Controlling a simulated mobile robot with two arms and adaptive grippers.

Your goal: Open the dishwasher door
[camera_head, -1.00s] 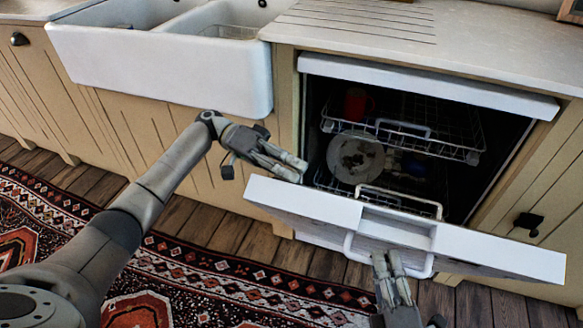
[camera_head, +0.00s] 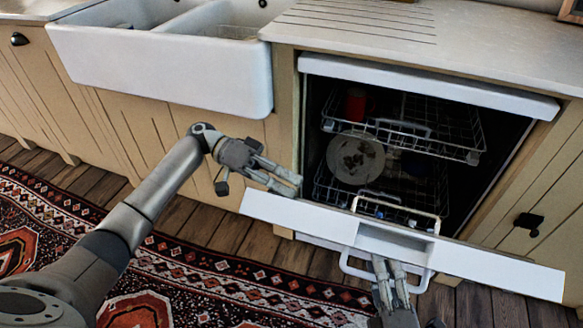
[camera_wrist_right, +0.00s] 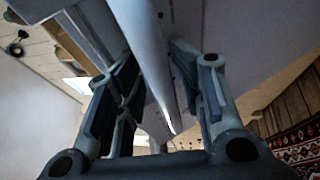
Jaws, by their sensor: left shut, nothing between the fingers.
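The white dishwasher door (camera_head: 300,217) is partly open, tilted outward from the top, with its upper edge toward me. Its handle (camera_head: 350,262) is a white bar on the front face. My right gripper (camera_head: 390,265) is at the handle. In the right wrist view, its fingers (camera_wrist_right: 155,90) stand apart with the white handle bar (camera_wrist_right: 145,60) between them; whether they touch it I cannot tell. My left gripper (camera_head: 290,183) is shut and empty just beyond the door's left end, near the opening. The dishwasher's lower interior is partly hidden by the door.
Inside are an upper rack (camera_head: 430,135) with a red cup (camera_head: 355,103) and a lower rack (camera_head: 325,190) with a plate (camera_head: 355,158). The counter (camera_head: 440,50) overhangs above, the sink (camera_head: 170,70) is left. A patterned rug (camera_head: 200,275) covers part of the wooden floor.

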